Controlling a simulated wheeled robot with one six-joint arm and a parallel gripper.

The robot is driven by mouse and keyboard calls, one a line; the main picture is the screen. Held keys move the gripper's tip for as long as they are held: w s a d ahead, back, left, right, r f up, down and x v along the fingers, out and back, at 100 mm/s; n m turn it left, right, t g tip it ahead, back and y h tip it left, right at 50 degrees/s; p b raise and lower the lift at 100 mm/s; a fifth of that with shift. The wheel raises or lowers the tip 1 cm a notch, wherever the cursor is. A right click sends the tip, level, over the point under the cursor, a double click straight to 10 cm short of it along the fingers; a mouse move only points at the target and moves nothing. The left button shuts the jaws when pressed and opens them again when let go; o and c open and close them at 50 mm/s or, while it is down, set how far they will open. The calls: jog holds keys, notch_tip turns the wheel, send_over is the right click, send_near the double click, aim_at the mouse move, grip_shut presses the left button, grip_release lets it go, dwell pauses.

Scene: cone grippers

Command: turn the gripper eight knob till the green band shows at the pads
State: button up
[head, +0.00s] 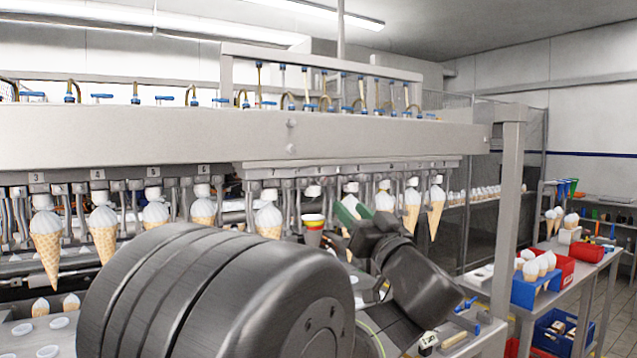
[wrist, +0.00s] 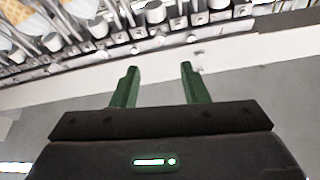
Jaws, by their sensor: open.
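A row of cone grippers hangs under the long steel beam (head: 150,135), and most hold a wafer cone with a white top. One position holds a grey tapered piece (head: 313,236) with red and yellow bands and a white top, instead of a wafer cone. A white knob (head: 313,191) sits above it. I cannot read the figure eight on the rail, and I see no green band at any pads. My gripper (head: 350,208) is just right of the banded piece, partly behind my arm. In the wrist view its green fingers (wrist: 158,72) are apart with nothing between them.
Neighbouring cones (head: 268,218) (head: 411,208) hang close on both sides. In the wrist view a row of metal knobs (wrist: 155,12) lies beyond the fingertips. A steel post (head: 508,200) stands at the right. A side bench carries a red bin (head: 587,252) and a blue cone holder (head: 530,290).

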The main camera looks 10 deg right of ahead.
aim_at(324, 181)
jog(key=p+x, duration=0.2)
jog(key=x, duration=0.9)
jog(key=shift+w, duration=0.25)
